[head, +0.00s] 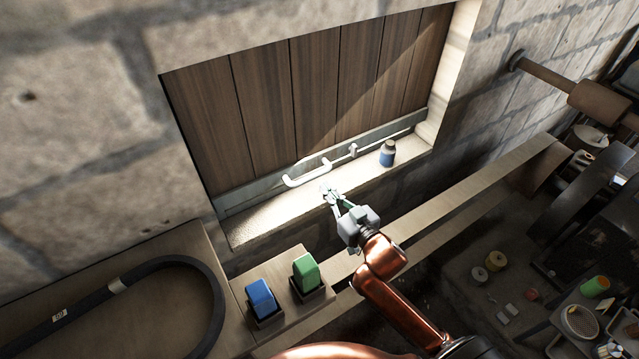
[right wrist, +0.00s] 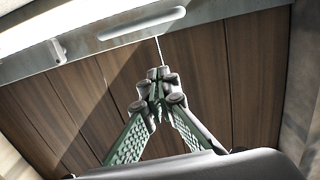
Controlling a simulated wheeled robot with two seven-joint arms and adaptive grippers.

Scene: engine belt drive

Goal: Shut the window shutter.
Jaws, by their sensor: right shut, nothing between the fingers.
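The window shutter (head: 330,90) is a panel of brown vertical planks that fills the window opening, with a grey metal rail (head: 250,190) along its lower edge. A white bar handle (head: 308,175) is on the rail. The rail lies along the back of the pale sill (head: 265,218); I cannot tell whether a gap is left there. My right gripper (head: 329,193) is shut and empty above the sill, just in front of the handle and apart from it. In the right wrist view the gripper (right wrist: 157,80) points toward the planks (right wrist: 205,85) and the handle (right wrist: 142,24). My left gripper is not in view.
A small blue bottle (head: 387,154) stands on the sill, right of the handle. A blue block (head: 261,298) and a green block (head: 306,272) sit in dark holders below the sill. A black belt (head: 150,270) lies at left. Shelves and clutter fill the lower right.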

